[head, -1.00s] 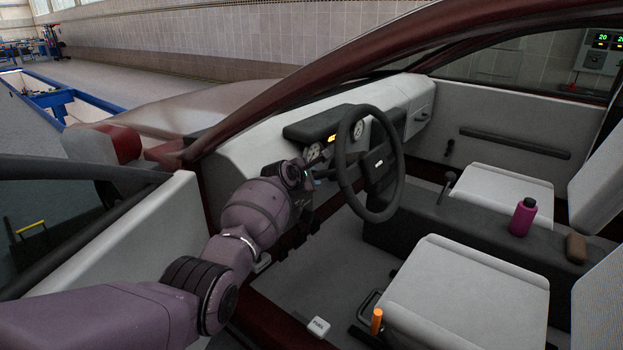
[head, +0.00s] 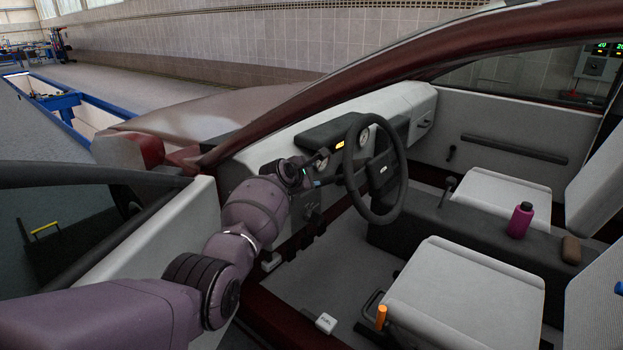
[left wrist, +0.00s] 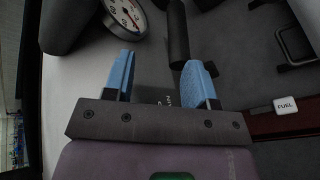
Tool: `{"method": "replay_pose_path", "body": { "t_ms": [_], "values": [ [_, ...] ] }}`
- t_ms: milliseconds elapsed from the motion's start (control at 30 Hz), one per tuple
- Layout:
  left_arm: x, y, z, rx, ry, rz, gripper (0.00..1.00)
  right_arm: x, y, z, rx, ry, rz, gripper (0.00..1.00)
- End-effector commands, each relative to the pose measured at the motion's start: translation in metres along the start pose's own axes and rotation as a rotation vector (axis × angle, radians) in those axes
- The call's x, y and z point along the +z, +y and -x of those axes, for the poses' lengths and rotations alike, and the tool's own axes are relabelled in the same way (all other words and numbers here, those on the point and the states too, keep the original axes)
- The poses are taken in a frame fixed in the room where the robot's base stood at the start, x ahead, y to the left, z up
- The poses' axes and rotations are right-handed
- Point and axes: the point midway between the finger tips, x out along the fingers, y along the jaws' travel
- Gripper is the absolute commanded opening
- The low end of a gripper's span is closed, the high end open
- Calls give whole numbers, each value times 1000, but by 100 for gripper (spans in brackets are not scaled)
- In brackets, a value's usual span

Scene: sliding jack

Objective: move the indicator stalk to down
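My left gripper (left wrist: 161,80) is open, with its two blue fingers apart and nothing held between them. In the left wrist view a dark rounded rod, which looks like the indicator stalk (left wrist: 178,36), lies just beyond the fingertips, nearer the right finger. I cannot tell whether that finger touches it. In the head view my left gripper (head: 310,171) is just left of the steering wheel (head: 349,178), below the dashboard gauges. A dark piece, possibly the stalk (head: 322,154), shows there, but its exact position is unclear. My right gripper is not in view.
The gauge panel (head: 340,130) is above the gripper, and a round gauge (left wrist: 124,14) shows close by in the left wrist view. The open car door (head: 175,225) and door sill flank my left arm. The driver's seat (head: 470,285) is to the right.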

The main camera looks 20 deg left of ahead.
Motion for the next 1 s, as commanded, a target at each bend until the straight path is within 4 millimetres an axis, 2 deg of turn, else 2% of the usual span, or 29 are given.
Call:
{"method": "replay_pose_path", "body": {
  "t_ms": [33,133,400,767,867,1000],
  "values": [
    [6,9,7,7,-5,-2,52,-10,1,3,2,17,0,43],
    [4,4,9,-3,-2,-1,52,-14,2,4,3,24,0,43],
    [0,-6,8,-16,3,2,52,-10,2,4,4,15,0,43],
    [-1,-8,7,-20,3,-3,52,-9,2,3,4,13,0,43],
    [-1,-8,7,-19,3,-43,52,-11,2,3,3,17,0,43],
    [-2,-5,7,-5,8,-205,52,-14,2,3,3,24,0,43]
  ]
}}
